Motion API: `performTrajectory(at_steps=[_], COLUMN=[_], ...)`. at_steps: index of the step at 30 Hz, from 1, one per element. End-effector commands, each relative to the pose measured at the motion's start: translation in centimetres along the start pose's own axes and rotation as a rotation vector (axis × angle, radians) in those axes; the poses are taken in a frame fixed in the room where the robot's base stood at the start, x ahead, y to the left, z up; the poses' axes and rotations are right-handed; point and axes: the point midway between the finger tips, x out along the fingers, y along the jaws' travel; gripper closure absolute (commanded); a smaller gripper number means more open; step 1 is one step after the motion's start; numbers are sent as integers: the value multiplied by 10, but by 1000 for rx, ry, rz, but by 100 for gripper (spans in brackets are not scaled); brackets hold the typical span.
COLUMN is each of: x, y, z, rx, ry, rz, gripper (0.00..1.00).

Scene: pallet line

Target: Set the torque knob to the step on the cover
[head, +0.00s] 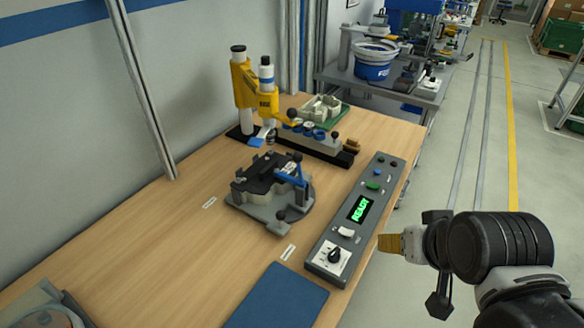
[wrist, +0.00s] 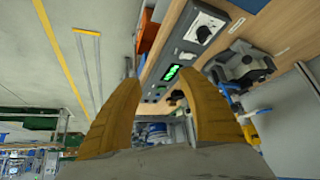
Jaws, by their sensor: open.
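The torque knob (head: 335,256) is a small black knob on a white dial plate at the near end of the grey control panel (head: 321,243). It also shows in the wrist view (wrist: 204,33), at the top. The dial marks are too small to read. A dark part, perhaps the cover, lies on the round grey fixture (head: 270,213); no step mark is legible on it. My gripper (head: 381,243) is beside the panel's right side, apart from the knob. In the wrist view its yellow fingers (wrist: 154,92) stand apart with nothing between them.
A white switch (head: 346,232) sits between display and knob. A blue mat (head: 278,299) lies left of the panel. A yellow press (head: 245,85) stands behind the fixture. Open floor lies right of the table.

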Motion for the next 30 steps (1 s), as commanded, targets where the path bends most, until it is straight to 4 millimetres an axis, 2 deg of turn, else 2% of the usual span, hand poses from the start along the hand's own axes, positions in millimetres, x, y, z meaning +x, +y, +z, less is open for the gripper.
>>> performTrajectory(at_steps=[14, 17, 22, 30], x=[0, 2, 15, 46], y=[-5, -16, -48, -95], z=[-6, -16, -36, -42], rx=[-40, -133, -392, -745], ry=[-28, -97, -277, -515], rz=[-9, -30, -99, -227], gripper=[50, 50, 50, 50])
